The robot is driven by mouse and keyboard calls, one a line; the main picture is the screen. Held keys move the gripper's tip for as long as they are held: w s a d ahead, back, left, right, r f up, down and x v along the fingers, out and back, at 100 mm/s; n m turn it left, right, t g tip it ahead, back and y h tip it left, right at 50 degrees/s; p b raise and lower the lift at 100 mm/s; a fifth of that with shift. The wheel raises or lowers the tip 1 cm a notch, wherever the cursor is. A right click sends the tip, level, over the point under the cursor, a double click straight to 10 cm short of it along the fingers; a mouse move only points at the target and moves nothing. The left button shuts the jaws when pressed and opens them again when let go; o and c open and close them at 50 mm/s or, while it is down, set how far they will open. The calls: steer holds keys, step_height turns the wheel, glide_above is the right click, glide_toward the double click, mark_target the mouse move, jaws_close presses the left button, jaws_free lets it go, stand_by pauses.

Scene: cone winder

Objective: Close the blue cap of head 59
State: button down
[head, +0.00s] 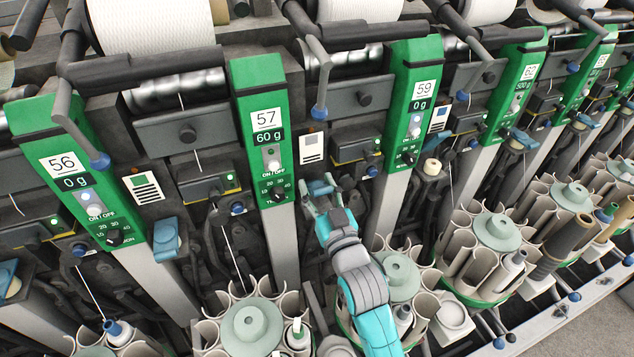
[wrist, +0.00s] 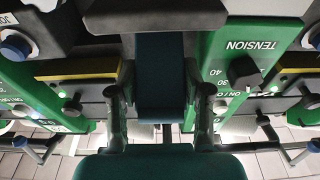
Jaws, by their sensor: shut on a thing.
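The panel of head 59 (head: 415,100) is green, reads 0 g, and stands right of my gripper in the head view. My gripper (head: 322,200) reaches up between the panels of 57 and 59. It is shut on the blue cap (head: 319,187), which shows only as a small blue-grey piece at the fingertips. In the wrist view the cap (wrist: 160,75) is a dark blue-teal block between the two fingers of my gripper (wrist: 161,100). The fingers and palm hide its lower part. I cannot tell how far the cap is tilted.
The green panel of head 57 (head: 265,130) is close on the left. A yellow-edged unit (head: 355,148) lies above right of my gripper. A round magazine of tubes (head: 397,277) stands below right, another (head: 250,325) below left. Another blue cap (head: 166,239) is by head 56.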

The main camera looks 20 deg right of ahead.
steer(key=shift+s+f+t, duration=0.1)
steer(key=shift+f+t, duration=0.2)
steer(key=shift+t, duration=0.2)
steer(key=c, duration=0.8)
jaws_free()
steer(key=shift+o, duration=0.2)
steer(key=v, duration=0.7)
steer(key=shift+s, duration=0.25)
steer(key=shift+f, duration=0.15)
